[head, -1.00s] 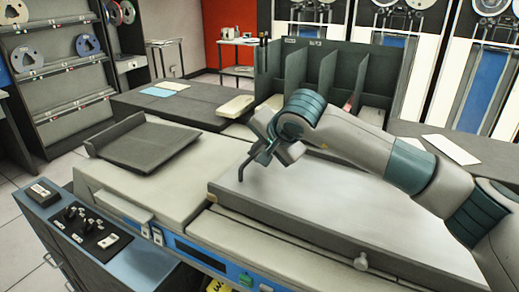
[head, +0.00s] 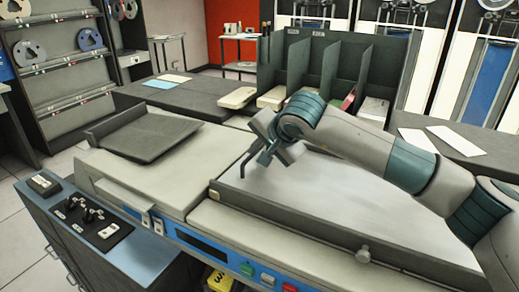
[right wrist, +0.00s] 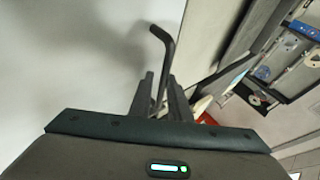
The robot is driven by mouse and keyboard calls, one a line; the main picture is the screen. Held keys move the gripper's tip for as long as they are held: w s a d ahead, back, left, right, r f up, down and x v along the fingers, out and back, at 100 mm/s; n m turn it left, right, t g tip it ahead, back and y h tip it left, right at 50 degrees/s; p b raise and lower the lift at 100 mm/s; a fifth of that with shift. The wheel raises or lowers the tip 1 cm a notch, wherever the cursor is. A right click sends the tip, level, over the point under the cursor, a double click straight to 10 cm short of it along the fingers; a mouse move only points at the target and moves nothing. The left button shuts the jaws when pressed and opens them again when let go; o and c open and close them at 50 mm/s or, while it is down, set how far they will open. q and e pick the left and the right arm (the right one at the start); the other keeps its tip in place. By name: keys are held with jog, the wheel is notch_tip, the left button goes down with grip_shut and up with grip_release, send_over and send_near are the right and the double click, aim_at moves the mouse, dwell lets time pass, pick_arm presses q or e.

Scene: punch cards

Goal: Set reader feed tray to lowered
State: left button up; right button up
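The dark grey feed tray (head: 152,136) with a raised lip on its left sits on top of the beige reader (head: 165,185). I cannot tell its exact tilt. My right gripper (head: 262,150) is to the right of the tray, apart from it, above the large light-topped panel (head: 330,190). It is shut on a dark bent rod (head: 246,163), whose hooked end sticks out past the fingers. In the right wrist view the rod (right wrist: 160,50) rises between the two fingers against a pale surface. My left gripper is not in view.
A blue control desk (head: 85,225) with switches stands at the front left. The reader's front has a blue strip with coloured buttons (head: 247,269). Behind are a dark divided rack (head: 330,65) and a grey table (head: 195,90). A tape shelf (head: 70,70) stands at the left.

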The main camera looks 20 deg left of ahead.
jog(key=shift+o, duration=0.9)
jog(key=shift+f, duration=0.3)
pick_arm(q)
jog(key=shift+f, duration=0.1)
pick_arm(e)
jog(key=shift+r, duration=0.1)
